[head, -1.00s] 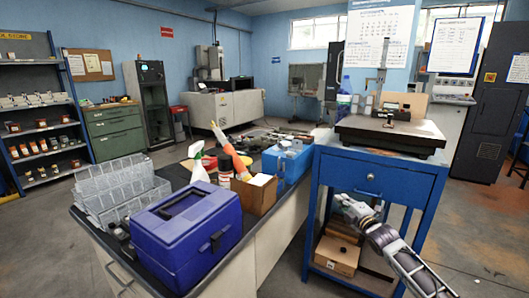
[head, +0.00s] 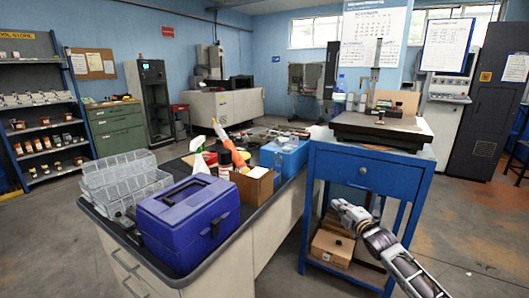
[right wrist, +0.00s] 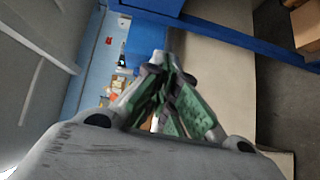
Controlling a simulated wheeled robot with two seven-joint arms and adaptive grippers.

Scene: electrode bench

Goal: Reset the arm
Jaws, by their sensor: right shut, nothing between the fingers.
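My right gripper (head: 341,206) is in front of the blue cart (head: 361,175) in the head view, just below the cart's drawer. Its arm comes in from the lower right corner. In the right wrist view its green-padded fingers (right wrist: 165,62) meet at the tips, shut and empty. It appears to touch nothing, though the gap to the cart is hard to judge. My left gripper and arm are not in the head view.
A bench (head: 256,219) to the left holds a purple toolbox (head: 185,222), clear organizer boxes (head: 121,180) and a spray bottle (head: 198,166). A dark plate (head: 380,131) lies on the cart. A cardboard box (head: 332,248) sits on its lower shelf. Floor is open at right.

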